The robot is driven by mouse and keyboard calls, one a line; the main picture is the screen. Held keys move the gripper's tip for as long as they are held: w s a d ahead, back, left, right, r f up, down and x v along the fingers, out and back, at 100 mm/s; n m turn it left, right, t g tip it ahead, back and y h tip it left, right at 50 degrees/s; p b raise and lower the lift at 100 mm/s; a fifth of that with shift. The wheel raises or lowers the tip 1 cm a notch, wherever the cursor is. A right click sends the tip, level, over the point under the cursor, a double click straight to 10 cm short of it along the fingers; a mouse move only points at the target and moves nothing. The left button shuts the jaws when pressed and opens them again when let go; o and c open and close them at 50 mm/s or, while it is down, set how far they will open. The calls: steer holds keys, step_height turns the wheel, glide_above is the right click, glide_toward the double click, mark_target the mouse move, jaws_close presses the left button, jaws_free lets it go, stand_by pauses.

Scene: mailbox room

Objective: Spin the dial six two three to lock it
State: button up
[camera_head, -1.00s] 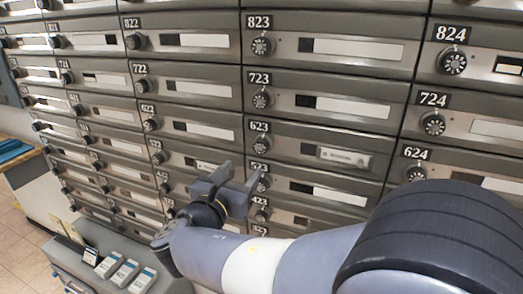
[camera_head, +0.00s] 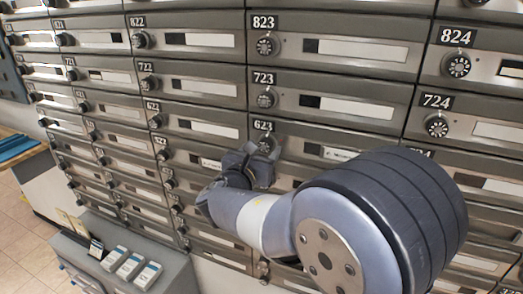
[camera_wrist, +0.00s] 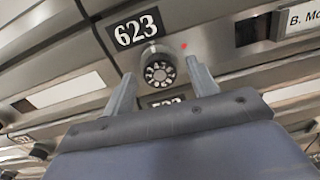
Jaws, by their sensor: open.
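The 623 dial (camera_wrist: 159,70) is a round dark knob below the black 623 number plate (camera_wrist: 138,29) in the wrist view. A small red light (camera_wrist: 184,46) shows at its upper right. My gripper (camera_wrist: 163,80) is open, with one finger on each side of the dial in that view; I cannot tell whether either finger touches it. In the head view my gripper (camera_head: 256,162) is at the 623 box, just below its number plate (camera_head: 263,125), and the dial is mostly hidden.
Rows of grey mailboxes fill the wall. The 723 dial (camera_head: 266,99) is directly above and the 622 dial (camera_head: 156,121) is to the left. A grey counter (camera_head: 176,278) with several small boxes stands at the lower left.

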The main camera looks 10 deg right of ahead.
steer(key=shift+c, duration=0.5)
steer(key=c, duration=0.9)
steer(key=shift+f+m+b, duration=0.1)
steer(key=shift+m+b, duration=0.2)
steer(key=shift+b, duration=0.25)
